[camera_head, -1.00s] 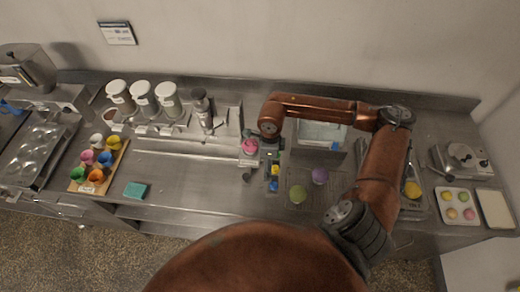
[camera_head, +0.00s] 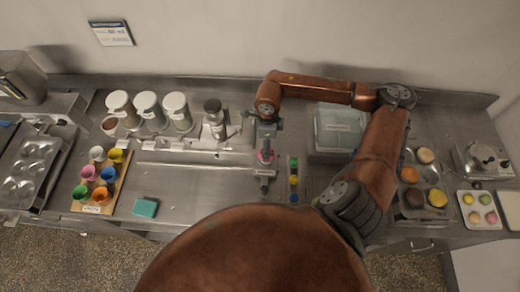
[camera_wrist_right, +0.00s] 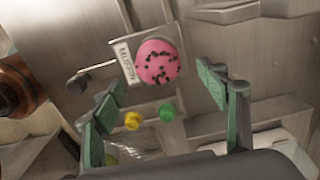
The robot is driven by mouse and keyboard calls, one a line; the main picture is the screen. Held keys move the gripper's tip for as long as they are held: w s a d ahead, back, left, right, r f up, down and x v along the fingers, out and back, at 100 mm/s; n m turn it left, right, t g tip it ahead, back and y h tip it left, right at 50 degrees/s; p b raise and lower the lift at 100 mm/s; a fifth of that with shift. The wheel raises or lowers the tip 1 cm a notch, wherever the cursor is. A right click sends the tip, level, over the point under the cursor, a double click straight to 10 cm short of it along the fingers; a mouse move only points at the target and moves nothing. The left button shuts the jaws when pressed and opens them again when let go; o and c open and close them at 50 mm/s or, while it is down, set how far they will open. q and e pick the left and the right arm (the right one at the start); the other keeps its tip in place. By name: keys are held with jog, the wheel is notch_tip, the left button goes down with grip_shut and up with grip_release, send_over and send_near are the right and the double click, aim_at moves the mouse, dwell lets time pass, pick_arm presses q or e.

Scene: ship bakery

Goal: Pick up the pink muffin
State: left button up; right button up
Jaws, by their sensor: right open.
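In the right wrist view the pink muffin (camera_wrist_right: 157,62), dotted with dark sprinkles, is by a small white label plate (camera_wrist_right: 127,62). My right gripper (camera_wrist_right: 158,86) is open. Its green-padded fingers stand left and right of the muffin's line, with the muffin beyond their tips and no contact visible. In the head view my right gripper (camera_head: 266,136) is at the muffin. My left gripper is not in view.
A panel with green, yellow and blue buttons (camera_head: 293,180) is right of the muffin. A grey bin (camera_head: 340,128) and a muffin tray (camera_head: 413,212) stand farther right. White-lidded jars (camera_head: 147,104), coloured cups on a board (camera_head: 120,185) and a teal sponge (camera_head: 145,207) are left.

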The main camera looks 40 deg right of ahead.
jog(key=shift+s+f, duration=0.2)
jog(key=shift+f, duration=0.2)
jog(key=f, duration=0.1)
jog(key=f+p, duration=0.1)
jog(key=shift+w+a+f, duration=0.15)
jog(key=shift+a+f, duration=0.05)
jog(key=shift+f, duration=0.1)
notch_tip(320, 180, down, 3)
jog(key=shift+r+p, duration=0.2)
jog(key=shift+p, duration=0.3)
jog(key=shift+f, duration=0.65)
jog(key=shift+d, duration=0.1)
jog(key=c, duration=0.5)
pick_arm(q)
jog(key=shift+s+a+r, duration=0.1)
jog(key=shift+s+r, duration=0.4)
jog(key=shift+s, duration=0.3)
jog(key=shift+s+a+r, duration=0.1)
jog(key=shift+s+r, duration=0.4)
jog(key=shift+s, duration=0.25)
pick_arm(e)
jog(key=c, duration=0.4)
